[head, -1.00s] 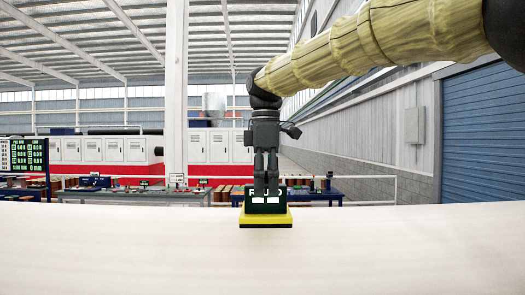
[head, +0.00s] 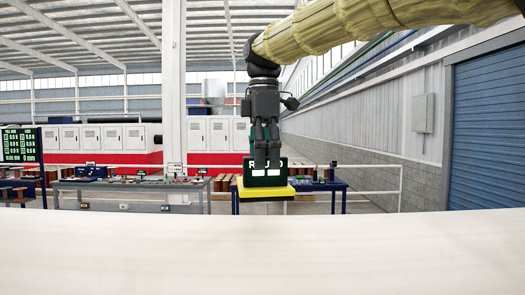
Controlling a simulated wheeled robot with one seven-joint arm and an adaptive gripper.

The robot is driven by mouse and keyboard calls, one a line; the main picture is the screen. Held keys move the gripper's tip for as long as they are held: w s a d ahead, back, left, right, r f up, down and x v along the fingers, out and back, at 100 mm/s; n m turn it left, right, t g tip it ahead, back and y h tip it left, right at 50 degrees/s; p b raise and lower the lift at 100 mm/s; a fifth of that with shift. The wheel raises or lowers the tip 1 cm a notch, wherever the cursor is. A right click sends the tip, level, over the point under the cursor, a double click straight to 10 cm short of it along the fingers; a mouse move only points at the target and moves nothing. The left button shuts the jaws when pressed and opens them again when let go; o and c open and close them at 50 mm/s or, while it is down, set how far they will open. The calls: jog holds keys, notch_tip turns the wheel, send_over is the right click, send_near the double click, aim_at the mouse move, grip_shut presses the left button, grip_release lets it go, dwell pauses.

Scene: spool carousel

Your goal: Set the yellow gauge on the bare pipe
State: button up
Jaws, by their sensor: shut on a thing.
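My gripper (head: 266,162) hangs pointing down near the middle of the head view. It is shut on a block with a yellow base (head: 264,194) and a dark green upper part with pale letters and white patches. I take this to be the yellow gauge. The gauge is upright, and its lower edge shows just above the far edge of the pale surface in the picture. The fingers cover part of its lettering. I cannot make out a bare pipe in this view.
A broad, empty pale surface (head: 260,250) fills the foreground. Beyond it stand a blue-legged table (head: 332,187) behind the gauge and a long grey bench (head: 130,185) with small items. A dark display board (head: 21,145) is at far left. A white column (head: 173,90) rises left of my gripper.

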jog(key=shift+w+f, duration=0.15)
jog(key=shift+f, duration=2.65)
jog(key=shift+f, duration=0.55)
jog(key=o, duration=2.1)
jog(key=shift+s, duration=0.2)
jog(key=shift+f, duration=0.1)
notch_tip(320, 180, up, 12)
jog(key=shift+r, duration=0.1)
